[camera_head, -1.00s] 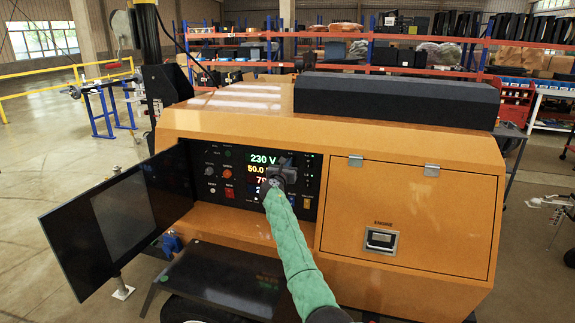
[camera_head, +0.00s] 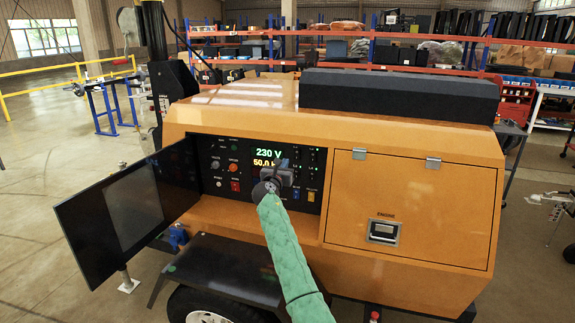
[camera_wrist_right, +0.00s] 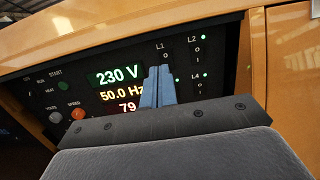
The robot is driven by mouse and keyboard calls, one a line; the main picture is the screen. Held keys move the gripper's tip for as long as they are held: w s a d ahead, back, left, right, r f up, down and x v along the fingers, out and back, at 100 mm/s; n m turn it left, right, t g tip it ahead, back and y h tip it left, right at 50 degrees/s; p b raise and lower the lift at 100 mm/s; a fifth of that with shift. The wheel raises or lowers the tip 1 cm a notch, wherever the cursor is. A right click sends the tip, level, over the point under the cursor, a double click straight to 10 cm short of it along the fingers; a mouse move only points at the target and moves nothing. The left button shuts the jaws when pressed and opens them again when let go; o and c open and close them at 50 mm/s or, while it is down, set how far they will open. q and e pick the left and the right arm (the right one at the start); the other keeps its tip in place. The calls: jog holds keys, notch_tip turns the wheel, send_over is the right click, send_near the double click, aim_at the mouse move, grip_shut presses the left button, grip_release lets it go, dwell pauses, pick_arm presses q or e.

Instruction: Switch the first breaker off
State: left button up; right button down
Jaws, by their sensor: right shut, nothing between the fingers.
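The black control panel (camera_head: 226,172) is set in the orange generator housing, with its dark door swung open to the left. My right gripper (camera_wrist_right: 158,88) is shut and empty; its blue-grey fingers point at the panel, just under the L1 label (camera_wrist_right: 160,47). The fingers cover the area below L1, so the first breaker's lever is hidden and contact cannot be told. In the head view the right gripper (camera_head: 286,170) is before the panel's right half. My left gripper is not in view.
A lit display (camera_wrist_right: 118,76) reads 230 V and 50.0 Hz, left of the fingers. An orange knob (camera_wrist_right: 78,114) is further left. The open door (camera_head: 112,212) stands out at the left. A closed engine hatch (camera_head: 410,205) is to the right.

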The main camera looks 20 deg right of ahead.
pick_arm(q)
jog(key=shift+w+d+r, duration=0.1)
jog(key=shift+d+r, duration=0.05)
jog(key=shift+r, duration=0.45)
pick_arm(e)
jog(key=shift+v, duration=0.8)
jog(key=shift+r, duration=0.15)
